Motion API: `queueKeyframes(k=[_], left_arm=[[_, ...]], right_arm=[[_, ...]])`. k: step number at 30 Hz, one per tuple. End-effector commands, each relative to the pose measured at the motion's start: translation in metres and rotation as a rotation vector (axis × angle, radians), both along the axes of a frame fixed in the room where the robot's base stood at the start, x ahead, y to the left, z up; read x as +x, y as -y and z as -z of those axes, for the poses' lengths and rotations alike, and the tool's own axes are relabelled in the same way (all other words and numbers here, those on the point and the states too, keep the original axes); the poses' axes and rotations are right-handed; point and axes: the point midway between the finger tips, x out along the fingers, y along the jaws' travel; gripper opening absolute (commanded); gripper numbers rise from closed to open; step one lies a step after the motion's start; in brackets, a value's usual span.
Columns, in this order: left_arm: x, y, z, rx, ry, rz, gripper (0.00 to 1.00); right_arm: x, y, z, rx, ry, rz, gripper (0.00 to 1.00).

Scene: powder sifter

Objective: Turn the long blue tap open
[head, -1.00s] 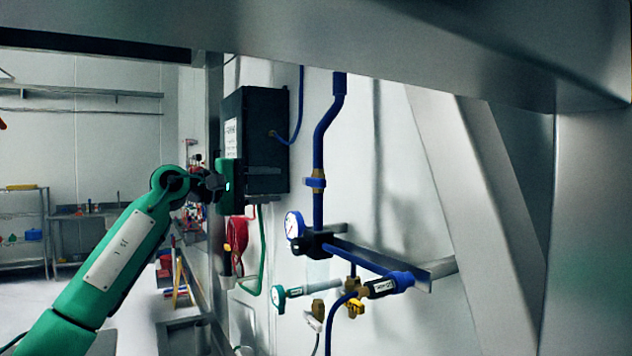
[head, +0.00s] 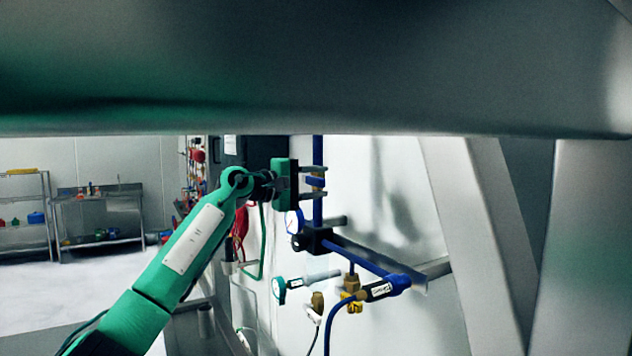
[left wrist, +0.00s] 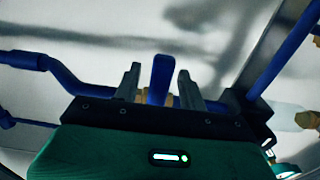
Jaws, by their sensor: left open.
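The long blue tap (head: 316,181) sits on the vertical blue pipe (head: 318,212) on the pale wall, right of the dark box. In the left wrist view, its blue lever (left wrist: 161,77) stands up between my two fingers, with a brass fitting behind it. My left gripper (head: 318,181) is open, its fingers one above the other on either side of the tap in the head view. It also shows in the left wrist view (left wrist: 158,86), with gaps visible between the lever and each finger. My right gripper is not in view.
A round gauge (head: 293,221) and a black block (head: 312,240) sit just below my left gripper. The dark box (head: 258,152) is at left. A wide grey beam (head: 320,70) crosses the top.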

Motion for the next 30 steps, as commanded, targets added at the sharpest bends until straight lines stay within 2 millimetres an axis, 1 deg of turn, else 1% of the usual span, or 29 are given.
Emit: queueKeyframes(k=[1,5,6,7,15,20,30], left_arm=[[0.000,0.000,0.000,0.000,0.000,0.000,0.38],[0.000,0.000,0.000,0.000,0.000,0.000,0.12],[0.000,0.000,0.000,0.000,0.000,0.000,0.04],[0.000,0.000,0.000,0.000,0.000,0.000,0.00],[0.000,0.000,-0.001,-0.004,-0.007,0.000,0.00],[0.000,-0.001,-0.005,-0.030,-0.045,0.000,0.00],[0.002,-0.002,-0.019,-0.156,-0.236,0.000,0.00]], right_arm=[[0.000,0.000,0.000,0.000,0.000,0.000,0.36],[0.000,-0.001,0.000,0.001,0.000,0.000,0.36],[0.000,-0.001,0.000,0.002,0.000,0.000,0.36],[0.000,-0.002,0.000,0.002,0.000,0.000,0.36],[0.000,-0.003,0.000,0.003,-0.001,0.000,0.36],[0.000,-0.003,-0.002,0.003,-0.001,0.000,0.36],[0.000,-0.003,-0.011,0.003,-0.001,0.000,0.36]])
